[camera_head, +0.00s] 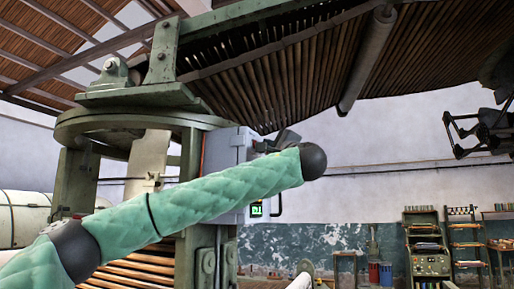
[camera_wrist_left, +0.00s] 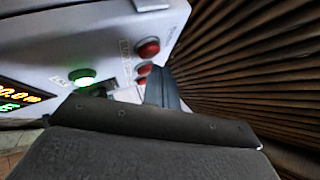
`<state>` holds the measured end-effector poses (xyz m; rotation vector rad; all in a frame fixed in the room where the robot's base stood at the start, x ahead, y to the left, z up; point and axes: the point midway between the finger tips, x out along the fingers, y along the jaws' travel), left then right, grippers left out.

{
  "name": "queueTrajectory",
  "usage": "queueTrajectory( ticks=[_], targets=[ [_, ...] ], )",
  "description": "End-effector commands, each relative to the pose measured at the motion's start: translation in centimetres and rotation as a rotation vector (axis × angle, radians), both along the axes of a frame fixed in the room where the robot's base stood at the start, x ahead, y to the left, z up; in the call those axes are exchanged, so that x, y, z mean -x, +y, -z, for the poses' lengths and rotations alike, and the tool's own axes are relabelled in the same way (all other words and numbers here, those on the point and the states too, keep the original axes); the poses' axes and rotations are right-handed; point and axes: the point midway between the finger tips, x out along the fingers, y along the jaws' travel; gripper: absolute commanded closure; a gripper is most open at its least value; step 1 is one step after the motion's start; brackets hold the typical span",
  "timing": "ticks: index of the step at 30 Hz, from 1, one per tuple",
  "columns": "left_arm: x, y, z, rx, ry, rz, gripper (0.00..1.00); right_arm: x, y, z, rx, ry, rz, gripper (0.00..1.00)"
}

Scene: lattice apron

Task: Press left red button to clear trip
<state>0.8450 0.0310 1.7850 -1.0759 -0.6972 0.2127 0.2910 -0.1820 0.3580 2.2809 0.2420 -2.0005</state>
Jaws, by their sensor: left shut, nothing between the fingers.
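A light grey control box (camera_head: 222,150) hangs on the green machine frame in the head view, partly hidden behind my left arm. In the left wrist view its panel (camera_wrist_left: 110,30) fills the upper left, with red buttons in a row: a large near one (camera_wrist_left: 148,48), another below it (camera_wrist_left: 144,69) and a third (camera_wrist_left: 141,82) partly hidden. I cannot tell which is the left one. My left gripper (camera_wrist_left: 162,88) is shut and empty, its fingers close beside the lower red buttons. Contact with a button cannot be told. My right gripper is not in view.
A green lit button (camera_wrist_left: 86,77) and a lit display (camera_wrist_left: 16,98) are on the same panel. Brown slats (camera_wrist_left: 240,60) run close along the right of the wrist view. In the head view, a slatted band (camera_head: 290,80) hangs overhead, and shelving (camera_head: 462,235) stands back right.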

Motion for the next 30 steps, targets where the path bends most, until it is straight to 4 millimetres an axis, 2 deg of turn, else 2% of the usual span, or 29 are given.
queueTrajectory(
  ticks=[11,30],
  targets=[
    [0.1,-0.3,0.0,-0.001,-0.001,0.000,1.00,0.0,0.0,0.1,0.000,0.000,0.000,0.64],
    [1.5,-4.7,0.1,-0.001,0.000,0.001,1.00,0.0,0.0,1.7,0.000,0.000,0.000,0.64]
  ],
)
